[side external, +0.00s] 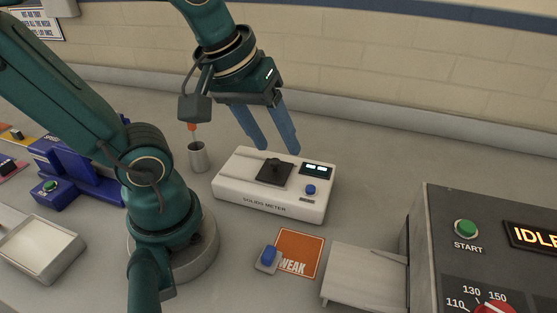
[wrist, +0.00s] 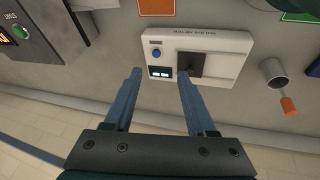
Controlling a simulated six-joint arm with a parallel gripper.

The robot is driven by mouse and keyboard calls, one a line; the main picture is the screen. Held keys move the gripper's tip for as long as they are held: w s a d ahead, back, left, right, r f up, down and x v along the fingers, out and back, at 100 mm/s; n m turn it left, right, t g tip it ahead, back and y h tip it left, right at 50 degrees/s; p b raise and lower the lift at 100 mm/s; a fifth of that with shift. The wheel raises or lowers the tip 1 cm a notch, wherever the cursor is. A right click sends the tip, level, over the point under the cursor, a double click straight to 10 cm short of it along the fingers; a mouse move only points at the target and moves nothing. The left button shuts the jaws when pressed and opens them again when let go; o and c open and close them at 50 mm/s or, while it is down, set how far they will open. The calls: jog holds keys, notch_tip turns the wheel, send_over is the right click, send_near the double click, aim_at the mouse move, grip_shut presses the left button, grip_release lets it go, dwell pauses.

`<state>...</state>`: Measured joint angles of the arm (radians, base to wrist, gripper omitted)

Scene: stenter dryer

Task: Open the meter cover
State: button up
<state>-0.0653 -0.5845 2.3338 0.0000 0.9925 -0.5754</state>
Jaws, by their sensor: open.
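The white solids meter (side external: 268,205) stands on the bench, with a dark square part (side external: 270,176) on its top that bears a short black knob (side external: 275,165). This looks like the cover, lying flat. In the wrist view the meter (wrist: 223,45) is upside down, and the dark part (wrist: 197,66) lies near one fingertip. My gripper (side external: 281,149) is open and empty, its two blue fingers pointing down above the back of the meter. In the wrist view my gripper (wrist: 160,74) has its fingertips apart near the meter's display edge. Contact cannot be told.
A metal cup (side external: 199,157) with an orange-tipped tool stands left of the meter. An orange WEAK card (side external: 300,250) and a blue-topped block (side external: 268,258) lie in front. A grey control panel (side external: 440,240) stands at right. The bench behind the meter is clear.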

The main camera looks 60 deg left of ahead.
aim_at(275, 160)
jog(key=w+a+f+n+g, duration=0.1)
jog(key=a+n, duration=0.1)
jog(key=n, duration=0.1)
jog(key=w+a+f+n+g, duration=0.1)
jog(key=w+a+n, duration=0.1)
jog(key=a+n, duration=0.1)
jog(key=w+a+f+n+g, duration=0.1)
jog(key=a+f+n+g, duration=0.1)
jog(key=n, duration=0.2)
jog(key=shift+w+a, duration=0.25)
jog(key=shift+a, duration=0.05)
jog(key=shift+s+a+f+n+g, duration=0.15)
jog(key=shift+a+f+n+g, duration=0.15)
jog(key=shift+f, duration=2.65)
grip_shut()
